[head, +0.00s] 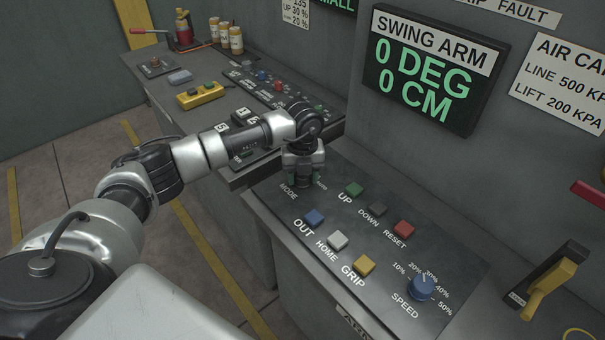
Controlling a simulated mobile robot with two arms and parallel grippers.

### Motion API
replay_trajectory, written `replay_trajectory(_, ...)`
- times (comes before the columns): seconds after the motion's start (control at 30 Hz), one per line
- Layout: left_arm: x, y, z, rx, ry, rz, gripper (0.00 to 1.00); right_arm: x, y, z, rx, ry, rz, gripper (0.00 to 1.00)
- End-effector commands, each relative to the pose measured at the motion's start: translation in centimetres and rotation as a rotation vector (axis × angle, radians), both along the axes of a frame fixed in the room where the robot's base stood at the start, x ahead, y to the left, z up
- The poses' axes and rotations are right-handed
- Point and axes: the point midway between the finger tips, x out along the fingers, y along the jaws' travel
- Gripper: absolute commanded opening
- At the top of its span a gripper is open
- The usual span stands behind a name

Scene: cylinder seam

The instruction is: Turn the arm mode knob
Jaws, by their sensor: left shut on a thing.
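My left gripper (303,180) reaches down onto the sloped control panel (375,285), over the spot labelled MODE (289,192). It is shut on the mode knob, which is mostly hidden by the fingers; part of the AUTO label shows just to the right. I cannot tell which way the knob points. The display (420,70) on the wall reads SWING ARM, 0 DEG, 0 CM. My right gripper is not in view.
The panel also bears a green UP button (354,189), a dark DOWN button (378,208), a red RESET button (404,228), a blue OUT button (314,217), a white HOME button (338,240), a yellow GRIP button (364,265) and a blue SPEED knob (422,286). A yellow lever (550,288) stands at right.

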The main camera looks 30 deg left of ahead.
Motion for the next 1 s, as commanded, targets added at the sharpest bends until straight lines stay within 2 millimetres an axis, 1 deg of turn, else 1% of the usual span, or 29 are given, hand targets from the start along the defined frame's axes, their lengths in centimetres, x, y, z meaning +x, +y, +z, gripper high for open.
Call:
replay_trajectory(0.2, 0.06, 0.01, 0.11, -0.001, -0.002, 0.124, 0.24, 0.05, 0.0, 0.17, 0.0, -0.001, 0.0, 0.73)
replay_trajectory(0.4, 0.06, 0.02, 0.09, 0.0, -0.001, 0.188, 0.24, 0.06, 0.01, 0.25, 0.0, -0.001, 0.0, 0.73)
replay_trajectory(0.93, 0.06, 0.05, 0.09, 0.0, -0.002, 0.213, 0.24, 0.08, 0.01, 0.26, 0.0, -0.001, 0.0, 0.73)
replay_trajectory(0.97, 0.06, 0.05, 0.09, 0.0, -0.002, 0.213, 0.51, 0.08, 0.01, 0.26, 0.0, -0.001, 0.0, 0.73)
replay_trajectory(1.0, 0.06, 0.05, 0.08, 0.0, -0.002, 0.213, 0.57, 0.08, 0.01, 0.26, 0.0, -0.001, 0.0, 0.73)
